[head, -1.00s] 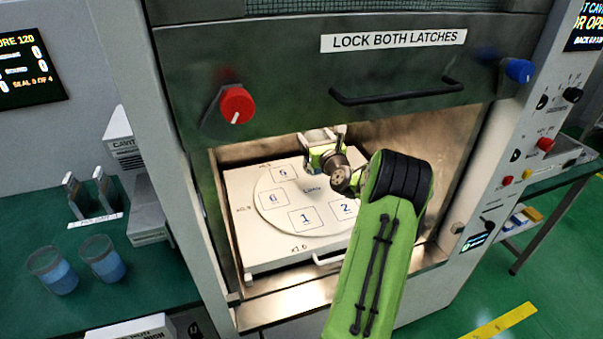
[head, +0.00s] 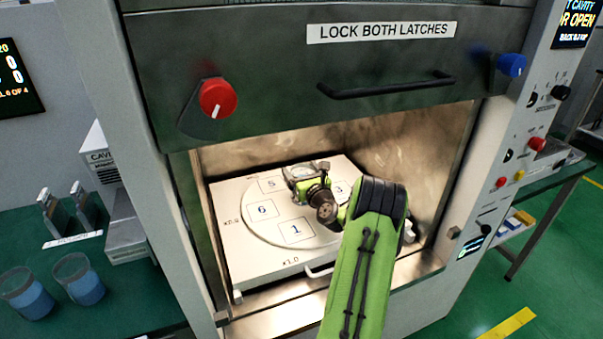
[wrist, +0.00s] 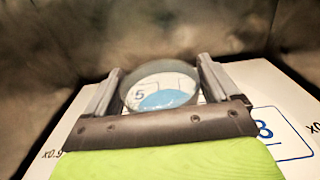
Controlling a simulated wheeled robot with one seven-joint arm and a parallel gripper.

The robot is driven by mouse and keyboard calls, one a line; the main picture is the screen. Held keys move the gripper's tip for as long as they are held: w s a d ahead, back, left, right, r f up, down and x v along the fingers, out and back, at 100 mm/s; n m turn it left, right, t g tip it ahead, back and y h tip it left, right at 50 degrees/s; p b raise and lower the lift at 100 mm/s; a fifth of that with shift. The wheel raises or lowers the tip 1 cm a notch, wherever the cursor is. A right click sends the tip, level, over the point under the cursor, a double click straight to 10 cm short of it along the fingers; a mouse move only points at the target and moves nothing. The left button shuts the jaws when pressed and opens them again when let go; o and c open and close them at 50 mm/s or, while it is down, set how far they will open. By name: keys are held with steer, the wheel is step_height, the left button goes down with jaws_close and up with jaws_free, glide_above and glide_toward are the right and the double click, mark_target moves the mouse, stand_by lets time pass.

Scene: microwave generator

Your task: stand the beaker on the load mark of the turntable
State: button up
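The turntable (head: 252,222) is a pale round disc on a white slab inside the open cavity. Numbered squares 5, 6, 1 and 3 show on it; the load mark is hidden behind my arm in the head view. My gripper (head: 307,168) is over the back part of the turntable. In the wrist view, a clear beaker (wrist: 160,88) with blue liquid sits between the fingers of my gripper (wrist: 158,82), which appear closed against both its sides. Square 5 shows through the beaker. I cannot tell whether its base touches the disc.
Two beakers of blue liquid, one (head: 25,292) beside another (head: 78,278), stand on the green bench at left. The raised door (head: 290,75) with a black handle hangs above my arm. The cavity side walls stand close on both sides.

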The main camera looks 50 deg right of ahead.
steer(key=shift+o, duration=0.8)
steer(key=b+v, duration=0.1)
steer(key=v, duration=1.1)
steer(key=shift+b, duration=0.4)
